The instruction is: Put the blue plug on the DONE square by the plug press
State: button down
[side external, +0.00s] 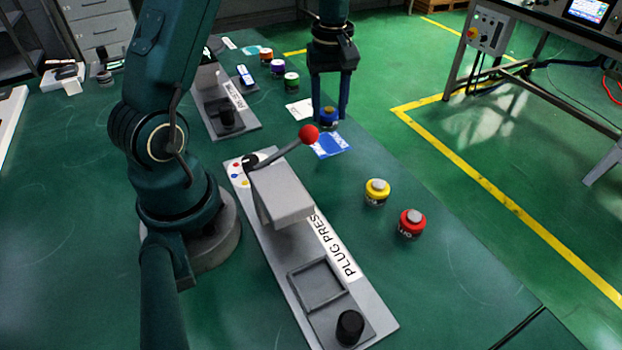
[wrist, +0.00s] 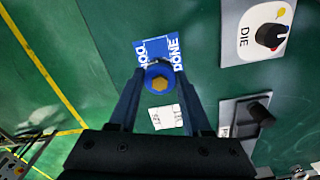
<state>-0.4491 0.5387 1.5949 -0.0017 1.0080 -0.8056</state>
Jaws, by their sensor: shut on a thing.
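The blue plug (side external: 329,117) is between the fingers of my gripper (side external: 330,112), which is shut on it. In the wrist view the blue plug (wrist: 159,80) shows a brass-coloured hex centre and sits between the fingertips (wrist: 158,84). The blue and white DONE square (side external: 333,145) lies flat on the green table beside the plug press (side external: 287,190). In the wrist view the DONE square (wrist: 153,48) is partly covered by the plug at its lower edge. I cannot tell how high the plug is above the table.
The press lever has a red ball (side external: 309,135) near the DONE square. A yellow plug (side external: 377,192) and a red plug (side external: 412,223) stand to the right of the press. A white card (side external: 299,109) lies left of my gripper. Several plugs stand farther back.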

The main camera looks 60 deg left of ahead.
aim_at(329, 124)
jog(key=shift+f, duration=1.95)
jog(key=shift+f, duration=0.1)
jog(key=shift+c, duration=1.7)
grip_release()
